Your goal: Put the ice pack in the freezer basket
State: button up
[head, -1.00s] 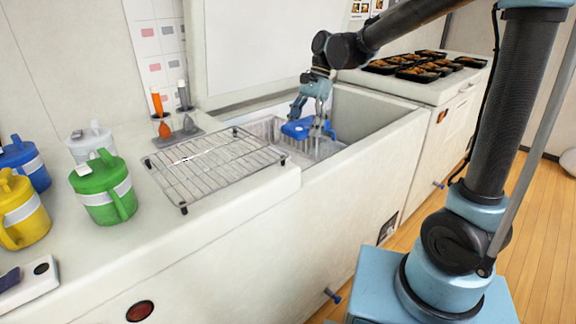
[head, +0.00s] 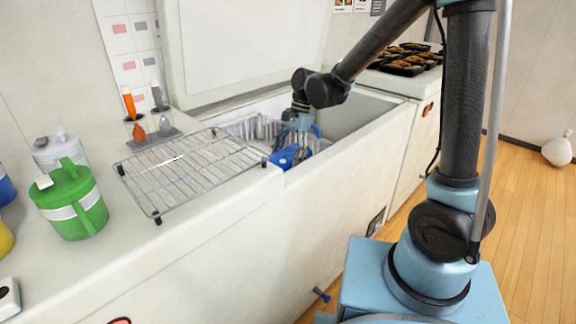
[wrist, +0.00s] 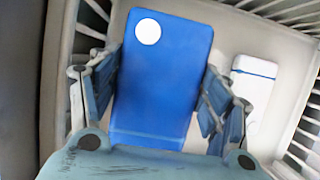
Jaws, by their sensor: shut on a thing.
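The blue ice pack (wrist: 162,75), a flat slab with a white round spot, is between the two fingers of my gripper (wrist: 160,85) in the wrist view. In the head view my gripper (head: 296,143) reaches down into the open chest freezer, and the ice pack (head: 284,158) shows low beside its fingers, near the front wall. The pale slatted freezer basket (head: 243,130) is inside the freezer; its slats (wrist: 296,142) surround the pack in the wrist view. Whether the pack touches the basket floor cannot be told. The fingers partly hide the pack.
A white box with a blue stripe (wrist: 252,88) lies right of the pack in the wrist view. A wire rack (head: 190,168) lies on the counter left of the opening. The freezer's raised lid (head: 255,45) stands behind. A green jug (head: 72,205) stands farther left.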

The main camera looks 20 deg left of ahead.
jog(key=shift+f, duration=1.95)
jog(key=shift+f, duration=0.6)
jog(key=o, duration=2)
jog(key=shift+r, duration=0.55)
jog(key=v, duration=1.2)
jog(key=shift+s+r, duration=0.1)
